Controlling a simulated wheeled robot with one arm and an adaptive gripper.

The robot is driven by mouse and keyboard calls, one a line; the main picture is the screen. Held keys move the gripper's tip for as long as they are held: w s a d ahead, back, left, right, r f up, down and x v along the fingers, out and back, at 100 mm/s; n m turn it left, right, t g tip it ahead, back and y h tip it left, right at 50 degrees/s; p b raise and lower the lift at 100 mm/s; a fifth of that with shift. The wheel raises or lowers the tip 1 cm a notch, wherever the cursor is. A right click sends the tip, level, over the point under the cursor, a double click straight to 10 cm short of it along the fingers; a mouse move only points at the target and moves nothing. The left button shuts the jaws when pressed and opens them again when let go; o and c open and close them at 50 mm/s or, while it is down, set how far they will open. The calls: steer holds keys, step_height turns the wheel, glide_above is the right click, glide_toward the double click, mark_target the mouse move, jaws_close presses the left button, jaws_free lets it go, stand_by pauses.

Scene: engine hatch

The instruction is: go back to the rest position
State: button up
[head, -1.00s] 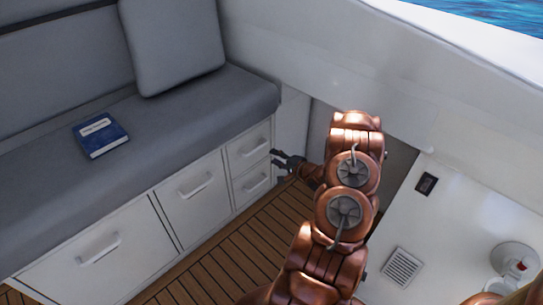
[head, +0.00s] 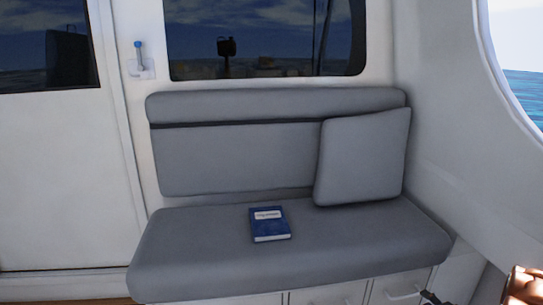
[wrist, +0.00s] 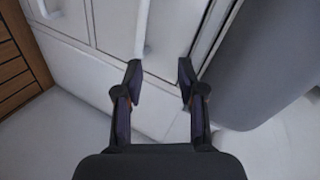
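My gripper (wrist: 160,76) is open in the wrist view, its two dark fingers apart with nothing held between them. Past the fingertips are the white drawer fronts (wrist: 112,22) and a pale handle (wrist: 143,25). In the head view only a dark bit of my gripper (head: 431,298) shows at the bottom right, in front of the drawers below the bench. The rest of the arm is out of view.
A grey bench seat (head: 190,245) carries a blue book (head: 270,223) and a loose grey cushion (head: 362,157). White drawers (head: 335,293) are under it. A white door (head: 60,180) stands at the left. Wooden floor (wrist: 15,70) shows in the wrist view.

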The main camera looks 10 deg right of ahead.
step_height(320, 180, up, 16)
steer(key=w+a+f+n+g+h+p, duration=0.1)
steer(key=w+a+n+g+h+p, duration=0.1)
steer(key=n+g+h+p, duration=0.3)
steer(key=s+a+r+n+g+y+p, duration=0.1)
steer(key=s+a+r+g+p, duration=0.15)
steer(key=a+r, duration=0.4)
steer(key=s+a+r+g+p, duration=0.1)
steer(key=s+a+r+p, duration=0.2)
steer(key=r, duration=0.6)
steer(key=s+a+r+n+g+y+p, duration=0.1)
steer(key=s+a+r+n+g+p, duration=0.1)
steer(key=s+a+r, duration=0.4)
steer(key=s+a+r+n+g+y+p, duration=0.2)
steer(key=s+a+r+n+p, duration=0.2)
steer(key=s+a, duration=1)
steer(key=s+a+r+n+g+y+p, duration=0.2)
steer(key=s+a+r+n+p, duration=0.2)
steer(key=s+a+r+p, duration=0.3)
steer(key=s+a+r, duration=0.3)
steer(key=a, duration=0.3)
steer(key=shift+a+r+g+p, duration=0.2)
steer(key=shift+r+g+p, duration=0.05)
steer(key=shift+g+p, duration=0.1)
